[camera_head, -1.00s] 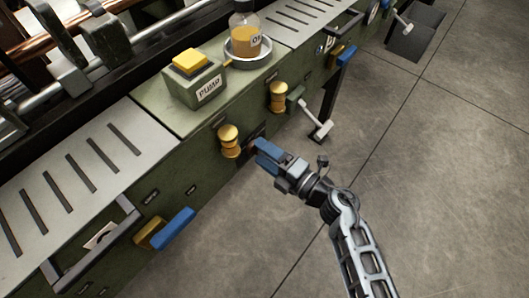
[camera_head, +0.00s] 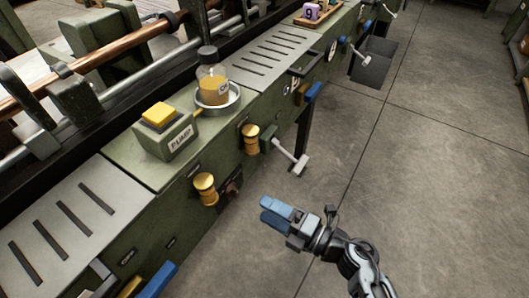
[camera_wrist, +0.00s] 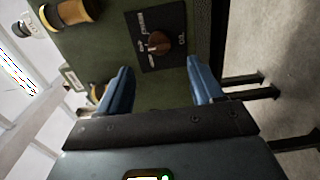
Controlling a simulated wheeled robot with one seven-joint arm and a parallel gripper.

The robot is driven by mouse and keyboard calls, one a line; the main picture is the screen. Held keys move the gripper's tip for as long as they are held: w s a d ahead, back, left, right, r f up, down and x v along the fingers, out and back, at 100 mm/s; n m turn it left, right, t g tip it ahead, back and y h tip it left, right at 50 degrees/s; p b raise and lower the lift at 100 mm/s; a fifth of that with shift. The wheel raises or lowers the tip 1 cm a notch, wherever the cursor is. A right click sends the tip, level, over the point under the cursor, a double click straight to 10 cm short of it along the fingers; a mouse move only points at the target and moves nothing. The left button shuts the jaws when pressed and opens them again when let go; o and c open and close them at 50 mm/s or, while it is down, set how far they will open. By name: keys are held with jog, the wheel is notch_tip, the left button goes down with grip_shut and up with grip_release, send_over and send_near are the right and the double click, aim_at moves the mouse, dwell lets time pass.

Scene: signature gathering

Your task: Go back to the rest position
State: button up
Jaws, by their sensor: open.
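My gripper (camera_head: 275,212) is in the head view, in the air in front of the green machine, over the grey floor. Its two blue fingers are open with nothing between them. In the wrist view my gripper (camera_wrist: 157,78) also shows open, both blue fingers apart. Beyond the fingers is a black plate with a brown rotary knob (camera_wrist: 158,43); the fingers are clear of it. In the head view this knob (camera_head: 233,188) sits on the machine's front, left of my gripper.
The green machine (camera_head: 120,205) runs along the left with yellow knobs (camera_head: 206,188) and a white-ended lever (camera_head: 292,160) sticking out. The floor (camera_head: 430,190) to the right is clear.

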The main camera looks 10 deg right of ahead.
jog(key=s+d+r+m+t+h, duration=0.1)
jog(key=s+d+r+m+h, duration=0.3)
jog(key=s+m, duration=0.5)
jog(key=s+d+r+m+t+h, duration=0.1)
jog(key=s+d+r+m+h, duration=0.4)
jog(key=s+m, duration=0.5)
jog(key=s+d+r+m+t+h, duration=0.1)
jog(key=s+d+r+m+h, duration=0.4)
jog(key=s, duration=0.8)
notch_tip(320, 180, up, 3)
jog(key=d+m, duration=0.2)
jog(key=m, duration=0.2)
jog(key=shift+s+d+t, duration=0.15)
jog(key=shift+t, duration=0.25)
